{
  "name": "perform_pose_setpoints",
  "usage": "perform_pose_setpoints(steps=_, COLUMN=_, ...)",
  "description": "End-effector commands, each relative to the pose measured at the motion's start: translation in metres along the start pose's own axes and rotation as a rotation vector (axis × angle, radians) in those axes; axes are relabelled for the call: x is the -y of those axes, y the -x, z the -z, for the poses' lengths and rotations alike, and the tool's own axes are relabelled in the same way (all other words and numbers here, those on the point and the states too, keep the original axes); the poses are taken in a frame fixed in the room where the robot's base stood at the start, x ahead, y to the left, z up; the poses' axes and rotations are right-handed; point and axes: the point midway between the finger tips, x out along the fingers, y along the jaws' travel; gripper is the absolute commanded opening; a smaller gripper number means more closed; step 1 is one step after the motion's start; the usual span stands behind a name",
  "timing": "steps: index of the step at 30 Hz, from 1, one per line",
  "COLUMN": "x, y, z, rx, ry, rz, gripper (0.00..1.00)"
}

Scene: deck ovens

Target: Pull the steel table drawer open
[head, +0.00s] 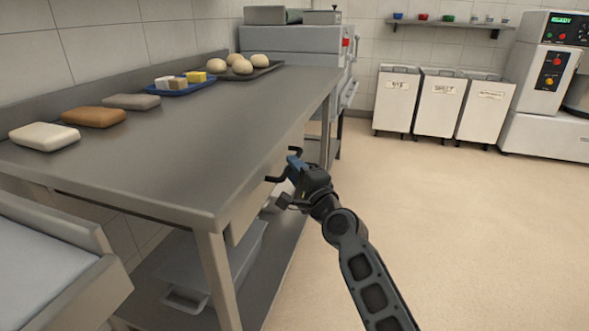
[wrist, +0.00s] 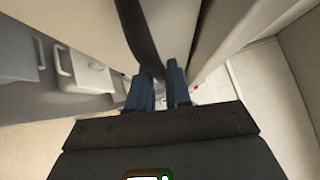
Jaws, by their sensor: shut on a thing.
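The steel table (head: 215,130) runs along the left wall in the head view. Its drawer front (head: 240,216) lies under the right-hand edge, partly hidden by my gripper and the tabletop. A dark bar handle (head: 272,179) stands out from it. My gripper (head: 293,166) is at this handle, with blue fingers shut on it. In the wrist view, the dark handle bar (wrist: 138,35) runs down between the fingertips (wrist: 160,72). The drawer looks closed or nearly so; I cannot see any inside.
Dough balls on a dark tray (head: 262,72), a blue tray (head: 190,88) and several blocks (head: 94,117) stand on the tabletop. A bin (head: 208,262) sits on the lower shelf. Floor (head: 460,230) to the right is clear. Labelled bins (head: 437,103) stand at the back.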

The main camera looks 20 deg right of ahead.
Motion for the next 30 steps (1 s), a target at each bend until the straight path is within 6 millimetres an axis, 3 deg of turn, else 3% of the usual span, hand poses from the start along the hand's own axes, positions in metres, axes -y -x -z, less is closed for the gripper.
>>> perform_pose_setpoints(steps=5, x=-0.001, y=0.003, z=0.003, rx=-0.001, ry=0.000, rz=-0.001, gripper=0.00)
perform_pose_setpoints(steps=11, x=0.002, y=0.020, z=0.021, rx=-0.003, ry=0.001, rz=-0.001, gripper=0.00)
perform_pose_setpoints(steps=30, x=0.033, y=0.134, z=0.134, rx=-0.004, ry=0.001, rz=-0.001, gripper=0.00)
